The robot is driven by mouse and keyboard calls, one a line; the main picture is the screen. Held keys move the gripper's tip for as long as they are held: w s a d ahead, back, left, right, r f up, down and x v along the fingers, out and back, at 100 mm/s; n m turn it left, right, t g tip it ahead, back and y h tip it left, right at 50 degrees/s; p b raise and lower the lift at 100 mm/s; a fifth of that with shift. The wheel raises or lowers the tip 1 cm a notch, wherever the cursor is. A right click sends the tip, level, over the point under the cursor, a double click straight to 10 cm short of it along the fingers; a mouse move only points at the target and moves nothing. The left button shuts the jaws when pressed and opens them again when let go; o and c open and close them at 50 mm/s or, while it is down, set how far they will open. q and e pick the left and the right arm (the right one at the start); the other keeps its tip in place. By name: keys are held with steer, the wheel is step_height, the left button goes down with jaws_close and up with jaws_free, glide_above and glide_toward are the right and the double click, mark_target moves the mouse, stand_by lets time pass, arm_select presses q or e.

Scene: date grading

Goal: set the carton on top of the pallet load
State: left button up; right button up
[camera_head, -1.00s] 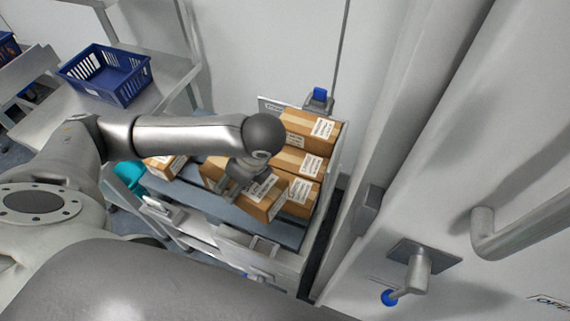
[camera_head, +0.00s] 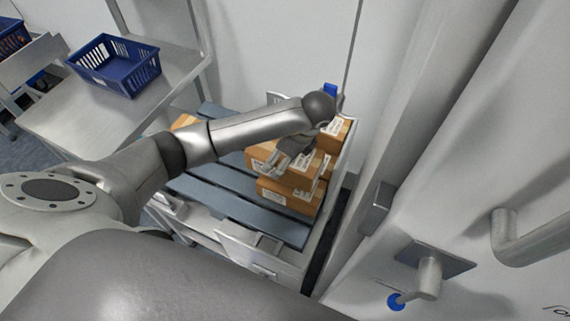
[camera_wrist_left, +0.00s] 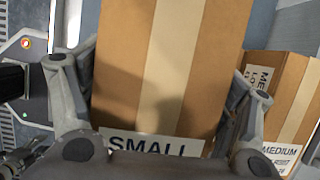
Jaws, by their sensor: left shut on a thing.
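My left gripper (camera_head: 280,162) is shut on a brown carton (camera_head: 298,179) over the pallet load. In the left wrist view, the carton (camera_wrist_left: 165,65) fills the space between the gripper's fingers, and its label reads SMALL. Other load cartons show below it (camera_head: 284,197) and behind it at the right (camera_head: 336,135). The pallet (camera_head: 213,194) has blue-grey slats. A carton marked MEDIUM (camera_wrist_left: 283,98) stands close to the right of the held one in the left wrist view. I cannot tell whether the held carton touches those beneath. My right gripper is out of view.
Another carton (camera_head: 184,121) is partly hidden behind my left arm, at the pallet's far left. A blue crate (camera_head: 118,66) stands on a metal table at the upper left. A wall and a door with a handle (camera_head: 430,274) close off the right side. The pallet's front slats are bare.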

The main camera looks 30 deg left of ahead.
arm_select(q)
steer(key=shift+w+d+f, duration=0.2)
steer(key=shift+w+f, duration=0.6)
steer(key=shift+w, duration=0.05)
steer(key=shift+w+f+p, duration=0.15)
steer(key=shift+f+p, duration=0.45)
steer(key=shift+f, duration=1.15)
steer(key=o, duration=1.7)
steer(key=shift+o, duration=0.2)
steer(key=b+v, duration=0.1)
steer(key=v, duration=0.6)
steer(key=shift+d+f, duration=0.1)
steer(key=p+v, duration=0.1)
steer(key=v, duration=0.1)
steer(key=p+v, duration=0.1)
steer(key=shift+r, duration=0.4)
steer(key=shift+d+r, duration=0.35)
steer(key=shift+r, duration=0.25)
